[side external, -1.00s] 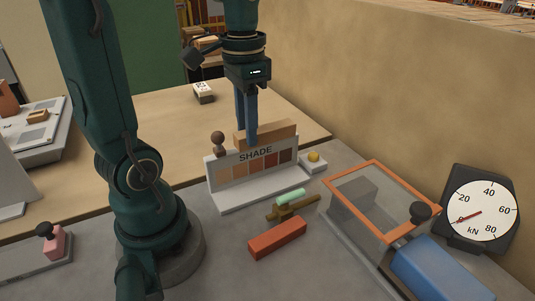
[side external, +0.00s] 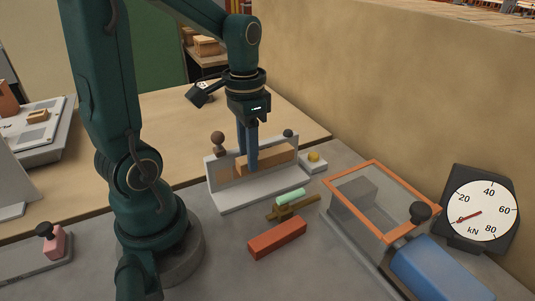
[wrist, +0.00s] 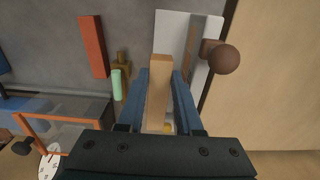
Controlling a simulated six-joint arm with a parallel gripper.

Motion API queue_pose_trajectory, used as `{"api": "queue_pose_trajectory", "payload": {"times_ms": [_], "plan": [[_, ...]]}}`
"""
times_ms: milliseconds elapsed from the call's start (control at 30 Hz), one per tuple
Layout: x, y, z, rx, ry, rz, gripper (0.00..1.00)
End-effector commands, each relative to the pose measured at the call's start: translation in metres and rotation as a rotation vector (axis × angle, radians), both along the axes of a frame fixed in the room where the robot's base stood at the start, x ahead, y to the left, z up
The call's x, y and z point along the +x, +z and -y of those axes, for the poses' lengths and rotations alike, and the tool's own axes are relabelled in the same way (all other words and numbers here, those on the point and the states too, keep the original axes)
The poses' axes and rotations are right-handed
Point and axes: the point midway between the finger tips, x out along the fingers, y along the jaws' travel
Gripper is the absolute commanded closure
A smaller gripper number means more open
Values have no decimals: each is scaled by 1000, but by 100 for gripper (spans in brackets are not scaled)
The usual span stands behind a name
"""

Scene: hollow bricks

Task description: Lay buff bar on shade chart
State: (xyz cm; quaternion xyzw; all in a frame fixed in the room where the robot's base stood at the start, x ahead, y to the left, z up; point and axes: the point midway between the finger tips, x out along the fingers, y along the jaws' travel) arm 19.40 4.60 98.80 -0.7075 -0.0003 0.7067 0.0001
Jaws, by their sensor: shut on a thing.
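The shade chart is a pale stand with an upright back panel and a flat ledge (side external: 260,190), in the middle of the side view; it also shows in the wrist view (wrist: 172,22). My gripper (side external: 248,169) points down and is shut on the buff bar (side external: 281,160), a long tan block. The bar lies lengthwise along the panel, in front of it and low over the ledge. It hides the chart's lettering and colour patches. I cannot tell whether it touches the ledge. In the wrist view the bar (wrist: 160,70) sits between both blue fingers.
A brown ball knob (side external: 217,138) stands at the chart's left end. A red bar (side external: 277,238), a green piece (side external: 291,196) and a brown wooden piece (side external: 280,212) lie in front. An orange-framed box (side external: 335,208) and a dial gauge (side external: 483,212) stand right.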

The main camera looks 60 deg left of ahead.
Motion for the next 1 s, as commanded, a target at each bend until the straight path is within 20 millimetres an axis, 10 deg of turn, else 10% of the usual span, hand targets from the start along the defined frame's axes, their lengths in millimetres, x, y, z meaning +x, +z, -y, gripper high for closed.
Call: {"api": "queue_pose_trajectory", "payload": {"times_ms": [1000], "plan": [[0, -58, 0, -2, 0, -2, 100]]}}
